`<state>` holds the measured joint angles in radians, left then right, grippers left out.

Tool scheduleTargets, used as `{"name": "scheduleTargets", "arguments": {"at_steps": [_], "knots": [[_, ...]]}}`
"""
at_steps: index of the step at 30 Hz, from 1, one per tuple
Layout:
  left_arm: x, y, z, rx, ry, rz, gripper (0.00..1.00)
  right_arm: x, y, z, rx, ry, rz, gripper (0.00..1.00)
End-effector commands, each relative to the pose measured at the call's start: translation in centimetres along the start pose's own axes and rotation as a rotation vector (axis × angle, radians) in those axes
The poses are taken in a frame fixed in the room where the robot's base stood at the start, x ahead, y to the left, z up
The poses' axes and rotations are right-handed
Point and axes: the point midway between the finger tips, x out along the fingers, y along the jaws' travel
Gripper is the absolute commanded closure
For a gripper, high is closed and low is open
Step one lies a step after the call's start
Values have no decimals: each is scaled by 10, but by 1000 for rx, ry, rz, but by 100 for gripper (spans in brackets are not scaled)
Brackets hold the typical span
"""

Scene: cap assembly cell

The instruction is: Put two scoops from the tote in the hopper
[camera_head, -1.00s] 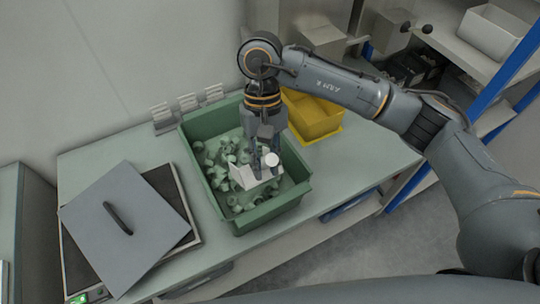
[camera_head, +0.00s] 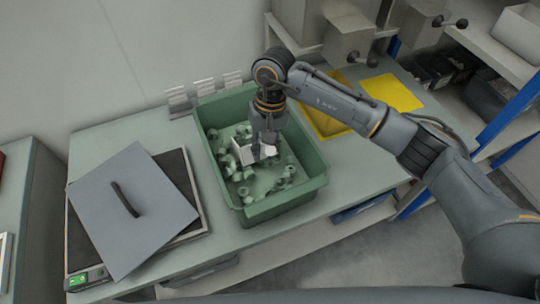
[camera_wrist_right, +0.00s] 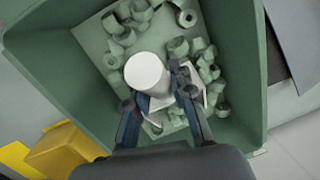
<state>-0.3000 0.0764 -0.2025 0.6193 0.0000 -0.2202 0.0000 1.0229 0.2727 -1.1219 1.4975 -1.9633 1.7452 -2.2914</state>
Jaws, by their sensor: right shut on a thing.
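The green tote (camera_head: 315,165) stands on the bench with several pale green caps (camera_head: 240,175) loose on its floor. My right gripper (camera_head: 264,142) reaches down into the tote. It is shut on a white scoop (camera_head: 247,156) by its round white handle (camera_wrist_right: 148,72). In the right wrist view the handle stands between the fingers, and the scoop (camera_wrist_right: 158,103) is partly hidden behind it. Caps lie close around the scoop; I cannot tell whether any are inside it. Grey boxes with black knobs (camera_head: 350,35) stand behind; I cannot tell whether one is the hopper. My left gripper is not in view.
A grey lid (camera_head: 135,205) with a black handle lies on a scale (camera_head: 90,278) left of the tote. White brackets (camera_head: 205,90) line the wall behind. Shelving with blue posts (camera_head: 500,120) is at the right.

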Motion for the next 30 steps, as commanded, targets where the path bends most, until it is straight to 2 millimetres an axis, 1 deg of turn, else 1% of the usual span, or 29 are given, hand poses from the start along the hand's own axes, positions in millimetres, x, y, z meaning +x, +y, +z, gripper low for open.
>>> {"name": "scheduleTargets", "arguments": {"at_steps": [1, 2, 4, 8, 9, 15, 16, 17, 18, 26, 27, 30], "knots": [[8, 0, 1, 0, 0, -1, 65, 7, 0, -6, -5, 26, -4, 100], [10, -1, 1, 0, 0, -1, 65, 9, -1, -10, -8, 42, -8, 100], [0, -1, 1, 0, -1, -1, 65, 5, -1, -11, -21, 118, -20, 100], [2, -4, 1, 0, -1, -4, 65, 8, -2, -18, -44, 291, -43, 100], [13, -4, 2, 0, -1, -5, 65, 10, 0, -17, -52, 324, -41, 100], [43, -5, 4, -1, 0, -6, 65, 7, 2, -2, -72, 452, -58, 100], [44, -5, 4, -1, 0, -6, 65, 4, 2, 0, -73, 470, -60, 100], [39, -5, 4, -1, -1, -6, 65, -7, 0, 1, -74, 481, -61, 100], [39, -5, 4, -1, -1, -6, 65, -13, -1, 4, -76, 495, -64, 100], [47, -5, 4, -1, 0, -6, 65, -44, -3, 20, -90, 588, -76, 100], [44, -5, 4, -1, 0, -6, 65, -51, -4, 24, -91, 593, -78, 100], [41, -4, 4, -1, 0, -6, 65, -63, -5, 33, -91, 596, -77, 100]]}}
